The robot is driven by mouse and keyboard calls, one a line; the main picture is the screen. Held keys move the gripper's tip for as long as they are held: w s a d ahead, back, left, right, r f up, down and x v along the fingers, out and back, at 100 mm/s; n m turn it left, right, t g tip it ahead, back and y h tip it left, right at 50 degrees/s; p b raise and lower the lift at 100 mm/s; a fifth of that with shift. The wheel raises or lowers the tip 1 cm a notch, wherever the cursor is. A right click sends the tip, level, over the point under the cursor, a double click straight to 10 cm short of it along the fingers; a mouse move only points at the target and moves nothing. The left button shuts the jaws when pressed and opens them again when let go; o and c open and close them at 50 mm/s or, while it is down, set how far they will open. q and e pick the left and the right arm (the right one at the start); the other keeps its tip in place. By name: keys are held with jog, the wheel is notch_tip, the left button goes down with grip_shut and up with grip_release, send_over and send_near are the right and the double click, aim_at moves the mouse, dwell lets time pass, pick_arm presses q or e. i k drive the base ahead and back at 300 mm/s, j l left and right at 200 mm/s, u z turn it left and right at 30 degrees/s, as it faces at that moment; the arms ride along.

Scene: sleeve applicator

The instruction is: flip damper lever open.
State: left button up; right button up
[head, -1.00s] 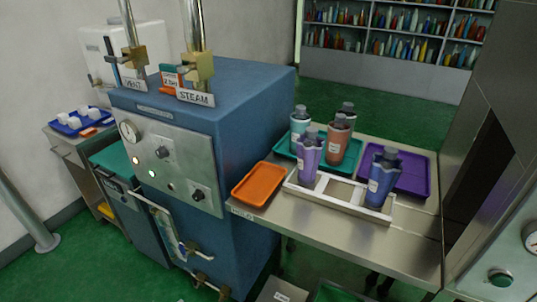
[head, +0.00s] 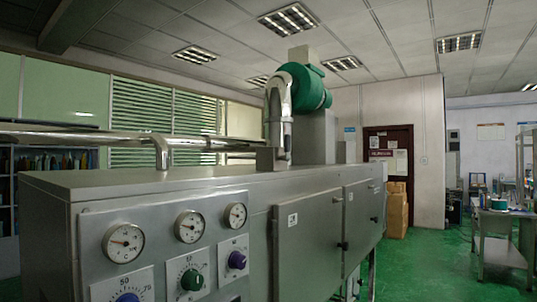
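I cannot make out a damper lever in the head view. A large grey metal machine (head: 185,180) fills the lower left and middle. A shiny bent duct (head: 279,118) rises from its top to a green rounded blower (head: 306,88). A horizontal shiny pipe (head: 90,139) runs along the machine's top from the left. Neither of my grippers is in view.
The machine's front has several round gauges (head: 189,226) above knobs (head: 191,280), and two closed doors (head: 308,245) with dark handles. Cardboard boxes (head: 396,210) stand by a dark red door (head: 388,158). A workbench (head: 497,228) stands at right. Green floor between is clear.

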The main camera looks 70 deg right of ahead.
aim_at(286, 158)
jog(key=z, duration=2.35)
